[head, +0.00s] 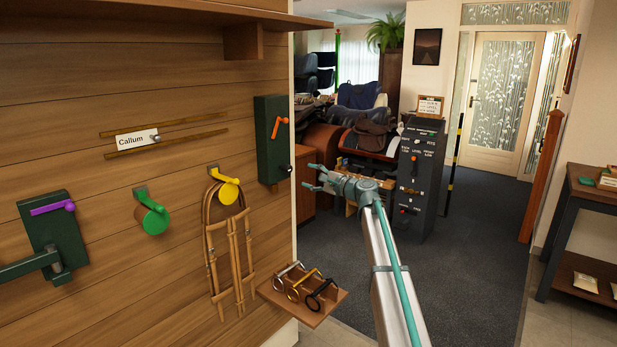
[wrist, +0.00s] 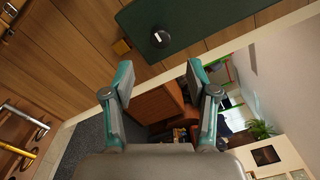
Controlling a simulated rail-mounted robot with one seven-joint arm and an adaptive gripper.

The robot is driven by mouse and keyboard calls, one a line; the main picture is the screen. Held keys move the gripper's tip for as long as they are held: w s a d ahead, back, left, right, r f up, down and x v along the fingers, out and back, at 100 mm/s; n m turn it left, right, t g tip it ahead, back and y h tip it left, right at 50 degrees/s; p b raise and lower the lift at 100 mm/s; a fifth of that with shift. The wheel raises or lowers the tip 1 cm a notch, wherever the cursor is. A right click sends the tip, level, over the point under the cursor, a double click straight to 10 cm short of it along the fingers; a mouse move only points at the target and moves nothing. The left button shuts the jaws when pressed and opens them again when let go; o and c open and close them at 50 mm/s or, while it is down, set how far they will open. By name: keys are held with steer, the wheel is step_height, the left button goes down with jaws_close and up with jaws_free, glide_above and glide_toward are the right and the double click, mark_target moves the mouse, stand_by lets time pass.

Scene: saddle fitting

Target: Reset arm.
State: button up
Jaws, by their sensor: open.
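My gripper (head: 316,177) is in the middle of the head view, at the end of my raised arm, just right of the wooden wall's edge. It is open and empty, and its fingers point left. In the wrist view my gripper (wrist: 160,82) shows two teal-tipped fingers spread apart with nothing between them. The green box (head: 268,162) with an orange lever and a black knob is on the wall, left of the fingertips. This green box (wrist: 200,22) also shows at the top of the wrist view, beyond the fingers. I see no contact.
On the wooden wall hang a tan leather bridle (head: 212,245) on a yellow-capped peg, a green peg (head: 153,220) and a name card (head: 137,139). A small shelf (head: 300,303) with metal rings juts out below. A dark control panel (head: 418,180) stands behind my arm. Open floor (head: 470,250) lies to the right.

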steer(key=s+d+f+n+g+h, duration=0.1)
steer(key=s+f+n+g+h, duration=0.2)
steer(key=s+f, duration=1.05)
steer(key=s+d+f+n+g+h, duration=0.15)
steer(key=s+f+n+g, duration=0.35)
steer(key=f, duration=1.5)
steer(key=s+d+f+n+g+h, duration=0.15)
steer(key=s+f+h, duration=0.25)
steer(key=s+f, duration=0.95)
steer(key=s+d+f+n+g+h, duration=0.3)
steer(key=s+f+g, duration=0.2)
steer(key=s+f, duration=1.4)
steer(key=s+d+f+n+g+h, duration=0.1)
steer(key=s+f+g, duration=0.1)
steer(key=s, duration=1.3)
steer(key=s+d+f+g+h+p, duration=0.1)
steer(key=s+f+g, duration=0.1)
steer(key=s, duration=1.3)
steer(key=shift+d+f+n+g, duration=0.25)
steer(key=shift+f+n+g, duration=0.1)
steer(key=shift+f, duration=0.05)
